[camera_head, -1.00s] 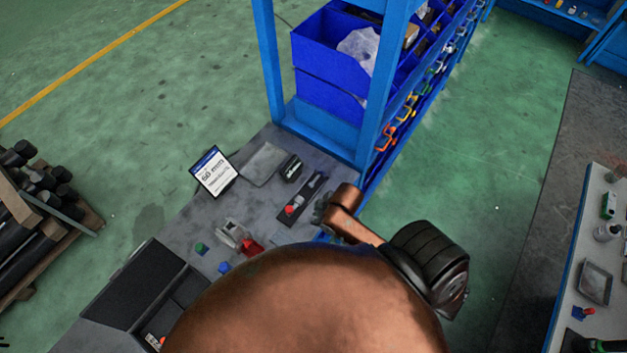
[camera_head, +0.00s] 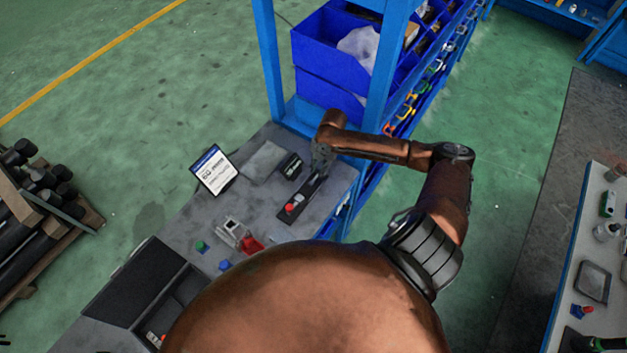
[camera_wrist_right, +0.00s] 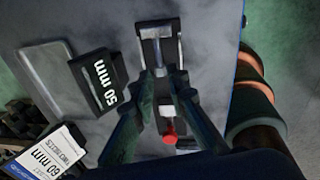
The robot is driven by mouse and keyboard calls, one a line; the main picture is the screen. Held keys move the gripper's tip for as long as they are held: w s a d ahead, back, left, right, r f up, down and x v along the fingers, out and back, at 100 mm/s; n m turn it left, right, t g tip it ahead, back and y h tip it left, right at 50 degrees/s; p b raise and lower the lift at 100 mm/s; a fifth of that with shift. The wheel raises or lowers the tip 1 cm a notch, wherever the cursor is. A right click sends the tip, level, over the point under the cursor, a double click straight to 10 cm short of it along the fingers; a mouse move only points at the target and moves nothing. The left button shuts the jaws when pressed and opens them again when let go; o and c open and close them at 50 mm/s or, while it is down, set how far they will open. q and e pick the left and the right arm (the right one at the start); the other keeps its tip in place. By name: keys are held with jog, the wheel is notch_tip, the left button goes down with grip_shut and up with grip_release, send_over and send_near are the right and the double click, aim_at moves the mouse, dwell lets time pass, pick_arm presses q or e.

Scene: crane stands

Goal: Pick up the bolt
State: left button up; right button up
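A narrow dark holder (camera_head: 297,207) lies on the grey bench, with a red piece (camera_head: 290,208) at its near end. In the right wrist view the red piece (camera_wrist_right: 169,131) shows below a pale metal part. Silvery metal (camera_wrist_right: 157,52) shows on the holder beyond my fingertips; I cannot tell for sure which metal part is the bolt. My right gripper (camera_head: 321,160) is over the far end of the holder, pointing down. In the wrist view its fingers (camera_wrist_right: 165,78) are apart on both sides of the holder's middle, with nothing clearly gripped. My left gripper is not in view.
A dark 50 mm box (camera_wrist_right: 97,78) and a flat grey tray (camera_head: 264,161) lie left of the holder. A 60 mm sign (camera_head: 213,171) stands beyond. A red clamp-like part (camera_head: 250,245) lies nearer. A blue shelf post (camera_head: 385,75) rises behind my gripper.

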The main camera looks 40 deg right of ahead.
aim_at(315, 178)
jog(key=f, duration=0.1)
jog(key=f+p, duration=0.1)
jog(key=f, duration=0.1)
jog(key=w+f, duration=0.1)
jog(key=f, duration=0.1)
jog(key=shift+a+f+p, duration=0.1)
jog(key=shift+f+p, duration=0.05)
jog(key=shift+p, duration=0.15)
jog(key=shift+f, duration=0.5)
jog(key=shift+c, duration=0.7)
grip_shut()
